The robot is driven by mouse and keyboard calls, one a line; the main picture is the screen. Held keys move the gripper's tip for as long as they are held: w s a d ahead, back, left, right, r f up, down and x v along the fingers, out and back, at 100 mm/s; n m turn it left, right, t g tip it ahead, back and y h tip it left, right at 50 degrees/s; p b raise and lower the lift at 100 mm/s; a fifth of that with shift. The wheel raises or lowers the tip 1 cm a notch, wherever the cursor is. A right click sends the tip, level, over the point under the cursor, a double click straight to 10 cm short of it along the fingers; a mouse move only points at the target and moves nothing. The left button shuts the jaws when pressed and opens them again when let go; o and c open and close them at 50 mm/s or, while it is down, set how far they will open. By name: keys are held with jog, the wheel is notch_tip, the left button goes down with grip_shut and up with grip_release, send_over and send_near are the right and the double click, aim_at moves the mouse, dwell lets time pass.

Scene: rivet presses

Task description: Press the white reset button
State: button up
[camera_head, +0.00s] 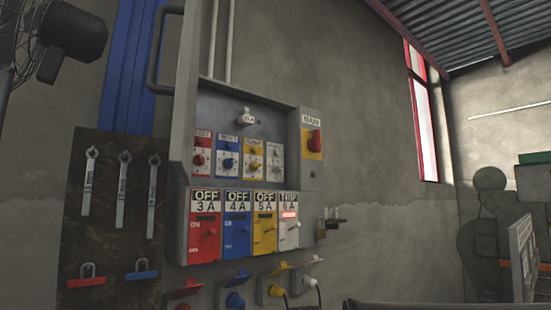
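A grey electrical panel (312,184) on the wall has red, blue, yellow and white columns. The upper row holds small coloured plates with knobs or buttons; the labels are too small to read surely. The white plate (275,165) is at the right end of that row, with a small pale round part that looks like the white reset button (276,161). Below it, the white breaker (289,235) reads "TRIP 6A" and has a lit red strip. The red, blue and yellow breakers beside it read "OFF". My gripper is not in view.
The panel's grey door (184,100) stands open at the left. A red main switch (314,141) is at the right. Coloured sockets with raised lids line the bottom. A dark board (105,220) with wrenches and padlocks hangs left. A fan (72,35) is at upper left.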

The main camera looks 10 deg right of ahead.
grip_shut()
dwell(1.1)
